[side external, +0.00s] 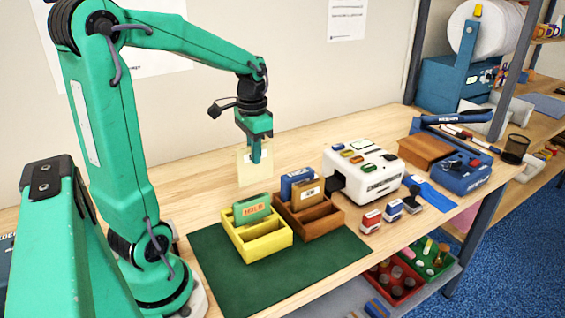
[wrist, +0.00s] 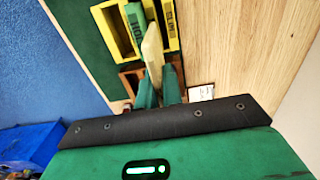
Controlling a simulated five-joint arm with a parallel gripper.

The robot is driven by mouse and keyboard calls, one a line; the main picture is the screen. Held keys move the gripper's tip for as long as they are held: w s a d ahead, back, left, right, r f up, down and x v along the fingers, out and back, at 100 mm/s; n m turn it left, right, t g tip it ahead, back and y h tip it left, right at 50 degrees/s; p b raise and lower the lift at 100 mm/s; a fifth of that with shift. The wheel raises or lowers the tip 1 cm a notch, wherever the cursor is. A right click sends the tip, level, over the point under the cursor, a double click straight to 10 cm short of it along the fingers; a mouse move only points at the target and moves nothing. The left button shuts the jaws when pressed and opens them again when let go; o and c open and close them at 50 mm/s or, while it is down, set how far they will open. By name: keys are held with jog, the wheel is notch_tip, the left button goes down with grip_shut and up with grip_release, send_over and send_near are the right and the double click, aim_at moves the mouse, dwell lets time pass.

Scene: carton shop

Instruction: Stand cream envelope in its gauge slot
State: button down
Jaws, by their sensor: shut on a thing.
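My gripper (side external: 257,152) is shut on the cream envelope (side external: 246,172), a thin pale upright piece, and holds it in the air above the bench, behind the yellow slotted gauge (side external: 262,247). The wrist view shows the envelope (wrist: 153,50) edge-on between my green fingers (wrist: 159,84). A green packet (side external: 252,210) stands in one slot of the yellow gauge; the gauge's other visible slots look empty. In the wrist view, the envelope overlaps part of the yellow gauge (wrist: 174,42) in the picture.
A brown slotted box (side external: 318,232) beside the yellow gauge holds blue (side external: 297,182) and tan (side external: 307,194) packets. A green mat (side external: 285,280) lies underneath. A white machine (side external: 367,172) and small stamps (side external: 371,221) stand to the right. Bare bench lies behind the gauge.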

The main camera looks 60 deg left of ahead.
aim_at(243, 177)
jog(key=s, duration=0.1)
jog(key=s+a, duration=0.1)
jog(key=s, duration=0.1)
jog(key=shift+s+f, duration=0.1)
jog(key=shift+s, duration=0.05)
notch_tip(243, 177, down, 4)
jog(key=shift+f, duration=0.55)
jog(key=shift+f, duration=0.1)
jog(key=shift+f, duration=0.9)
jog(key=shift+f, duration=2.2)
dwell(1.8)
jog(key=c, duration=1.5)
grip_release()
